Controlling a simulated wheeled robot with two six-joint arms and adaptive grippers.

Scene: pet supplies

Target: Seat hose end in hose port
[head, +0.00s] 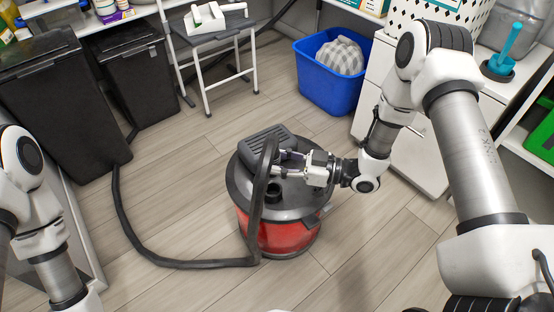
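The red canister vacuum (273,236) stands on the floor with a dark grey lid. A dark round hose port (274,192) shows on the lid. The grey hose (190,262) runs along the floor, rises in front of the canister and bends over at the top above the lid. My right gripper (277,163) reaches in from the right, its fingers at the hose just past this bend; it looks closed on the hose end. The hose end's tip is hidden behind the rising hose, so its contact with the port cannot be told. My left gripper is out of view.
Two black bins (140,80) stand at the back left, with a small step stool (222,55) beside them. A blue tub (327,92) and a white cabinet (420,150) stand at the right. The floor around the vacuum is clear except for the hose.

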